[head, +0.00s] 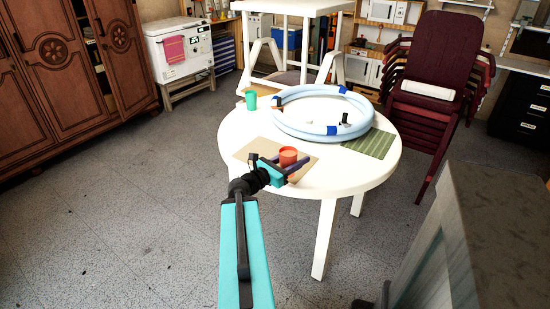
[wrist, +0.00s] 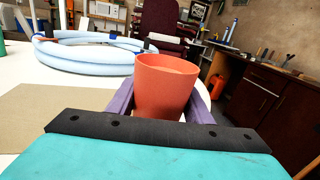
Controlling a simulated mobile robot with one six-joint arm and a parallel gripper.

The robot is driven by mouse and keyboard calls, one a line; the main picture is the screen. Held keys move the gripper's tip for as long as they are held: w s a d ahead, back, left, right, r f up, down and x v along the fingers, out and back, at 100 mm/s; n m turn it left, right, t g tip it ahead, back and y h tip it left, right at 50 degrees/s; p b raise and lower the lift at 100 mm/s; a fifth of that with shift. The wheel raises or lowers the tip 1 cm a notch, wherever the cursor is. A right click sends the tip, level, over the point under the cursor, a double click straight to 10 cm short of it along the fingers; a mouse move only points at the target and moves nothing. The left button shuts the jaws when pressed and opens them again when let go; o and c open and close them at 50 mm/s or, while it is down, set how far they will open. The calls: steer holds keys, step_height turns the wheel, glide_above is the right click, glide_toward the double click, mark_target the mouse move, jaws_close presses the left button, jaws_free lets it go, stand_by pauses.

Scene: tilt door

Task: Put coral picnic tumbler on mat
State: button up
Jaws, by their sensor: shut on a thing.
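The coral tumbler (head: 288,156) is upright between the purple fingers of my gripper (head: 289,166), over the front of the white round table. In the wrist view the tumbler (wrist: 165,85) fills the space between both fingers, and my gripper is shut on it. A tan mat (head: 250,150) lies flat on the table just left of and behind the tumbler; it also shows at the left in the wrist view (wrist: 45,112). A green striped mat (head: 371,144) lies at the table's right. I cannot tell whether the tumbler's base touches anything.
A pale blue inflatable ring (head: 290,127) with small items inside covers the table's back middle. A green cup (head: 251,100) stands at the back left of the white table (head: 345,175). Stacked maroon chairs (head: 430,80) stand behind right. A dark cabinet (head: 500,230) is near right.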

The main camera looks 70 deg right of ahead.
steer(key=shift+s+d+r+g, duration=0.1)
steer(key=shift+s+g, duration=0.05)
steer(key=shift+s, duration=0.35)
steer(key=shift+s+d+g, duration=0.1)
steer(key=shift+s+g, duration=0.05)
steer(key=shift+s, duration=0.3)
steer(key=shift+w+d+f+b, duration=0.25)
steer(key=shift+w+d, duration=1.25)
steer(key=shift+d, duration=0.7)
steer(key=shift+w+d+f+b, duration=0.15)
steer(key=shift+w+d+f, duration=0.1)
steer(key=shift+w+d, duration=1.65)
steer(key=shift+w+d+f+b, duration=0.25)
steer(key=shift+w+d, duration=0.85)
steer(key=shift+d, duration=1.45)
steer(key=shift+f, duration=1.75)
steer(key=shift+f, duration=0.15)
